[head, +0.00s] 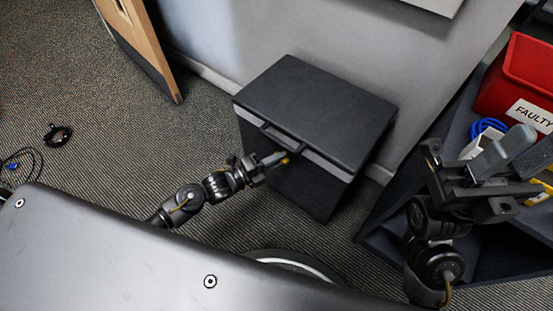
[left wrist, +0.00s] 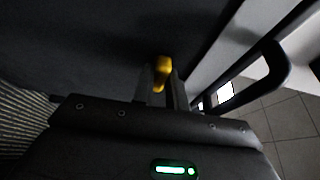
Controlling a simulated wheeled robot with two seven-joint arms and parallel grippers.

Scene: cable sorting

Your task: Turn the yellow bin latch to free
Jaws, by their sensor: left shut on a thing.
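The bin is a dark grey box (head: 318,105) with a closed flat lid, a pale band below the lid and a bar handle at the front. The yellow latch (head: 285,161) is on its front face, below the band. My left gripper (head: 274,159) is at that face, shut on the latch. In the left wrist view the latch (left wrist: 162,70) shows between the two fingertips, its lower part partly covered by them. My right gripper (head: 510,150) is at the right, away from the bin, over the shelf; its finger gap is unclear.
A red bin marked FAULTY (head: 520,80) stands at the right on a dark shelf unit (head: 385,225), with a coiled blue cable (head: 487,126) beside it. A black cable coil (head: 57,135) lies on the carpet at left. A wooden panel (head: 145,45) stands behind. Carpet left of the bin is mostly clear.

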